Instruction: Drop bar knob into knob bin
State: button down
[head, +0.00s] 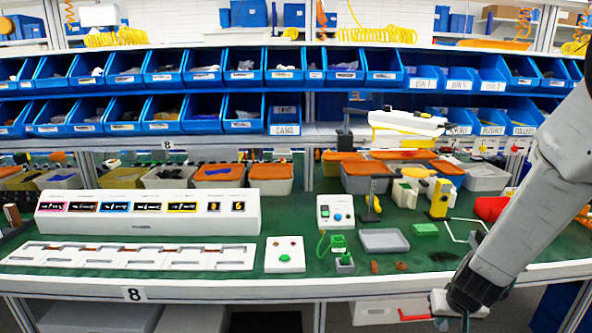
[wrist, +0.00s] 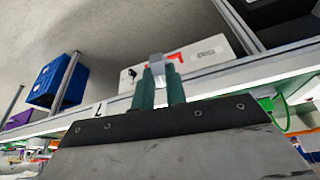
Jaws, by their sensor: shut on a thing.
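My gripper (head: 465,318) is low at the right in the head view, in front of the bench's front edge and below its top. In the wrist view its two teal fingers (wrist: 160,88) are closed on a small light grey piece (wrist: 156,62) that shows between and beyond their tips. It looks like the bar knob, but only part of it shows. In the head view the held piece cannot be made out. Two rows of blue bins (head: 205,75) stand at the back of the bench. I cannot read a knob label on any of them.
The green bench top carries a white sloped panel (head: 150,225), a white slotted tray (head: 130,257), a control box (head: 336,212) and a grey tray (head: 385,240). My arm crosses the right side. A white box with a red part (wrist: 190,62) is under the bench.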

jog(key=w+a+f+n, duration=0.2)
jog(key=w+a+f, duration=0.3)
jog(key=w+a, duration=0.3)
jog(key=shift+a+f+y, duration=0.25)
jog(key=shift+a+y, duration=0.15)
jog(key=shift+a, duration=0.25)
